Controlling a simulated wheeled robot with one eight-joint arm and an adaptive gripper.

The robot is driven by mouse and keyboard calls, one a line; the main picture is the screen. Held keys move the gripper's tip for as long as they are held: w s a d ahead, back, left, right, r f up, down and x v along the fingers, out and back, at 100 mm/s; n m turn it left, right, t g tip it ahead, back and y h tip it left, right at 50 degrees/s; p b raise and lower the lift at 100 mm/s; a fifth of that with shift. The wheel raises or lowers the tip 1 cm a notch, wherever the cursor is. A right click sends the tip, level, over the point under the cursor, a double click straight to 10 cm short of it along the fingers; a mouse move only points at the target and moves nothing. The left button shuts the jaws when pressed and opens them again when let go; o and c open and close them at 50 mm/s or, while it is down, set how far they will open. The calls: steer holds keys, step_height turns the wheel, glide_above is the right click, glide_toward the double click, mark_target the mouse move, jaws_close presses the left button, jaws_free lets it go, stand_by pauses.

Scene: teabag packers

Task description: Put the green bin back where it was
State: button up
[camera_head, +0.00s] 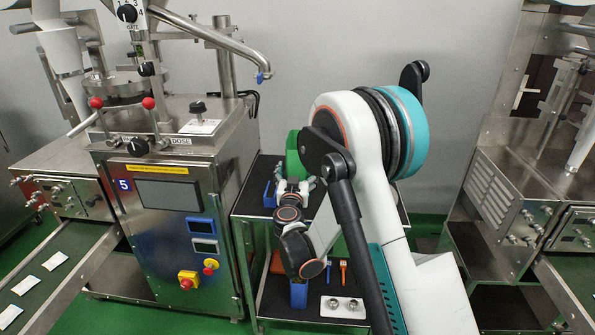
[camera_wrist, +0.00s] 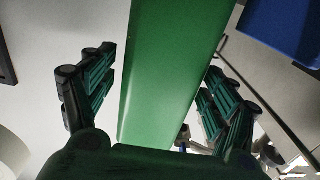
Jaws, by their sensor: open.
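The green bin (camera_head: 294,152) is at the back of the cart's top shelf in the head view, partly hidden by my arm. In the wrist view the green bin (camera_wrist: 165,65) fills the middle as a long green surface. My gripper (camera_head: 293,184) is at the near side of the bin. In the wrist view my gripper (camera_wrist: 160,95) is open, with one finger on each side of the bin. A gap shows between the left finger and the bin; the right finger is close to its edge, and I cannot tell whether it touches.
A blue bin (camera_head: 269,196) stands left of my gripper on the cart (camera_head: 247,206); a blue bin (camera_wrist: 288,28) also shows in the wrist view. The steel machine marked 5 (camera_head: 168,228) stands left of the cart. Another machine (camera_head: 500,205) is right, past a floor gap.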

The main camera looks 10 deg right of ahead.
steer(key=v, duration=1)
steer(key=s+a+r+n+y, duration=0.3)
steer(key=s+r+y, duration=0.15)
steer(key=r, duration=0.35)
steer(key=s+a+r+n+y, duration=0.3)
steer(key=r+y, duration=0.2)
steer(key=r, duration=0.4)
steer(key=s+d+f+g+h, duration=0.1)
steer(key=s+d+f+g, duration=0.2)
steer(key=s, duration=0.6)
steer(key=s+d+f+m+g+h, duration=0.1)
steer(key=s+d+f+g, duration=0.2)
steer(key=s, duration=0.6)
steer(key=s+d+f+m+g+h, duration=0.1)
steer(key=s+d+f+g, duration=0.3)
steer(key=s, duration=0.5)
steer(key=shift+s+d+h, duration=0.25)
steer(key=shift+d+h, duration=0.2)
steer(key=shift+d, duration=0.15)
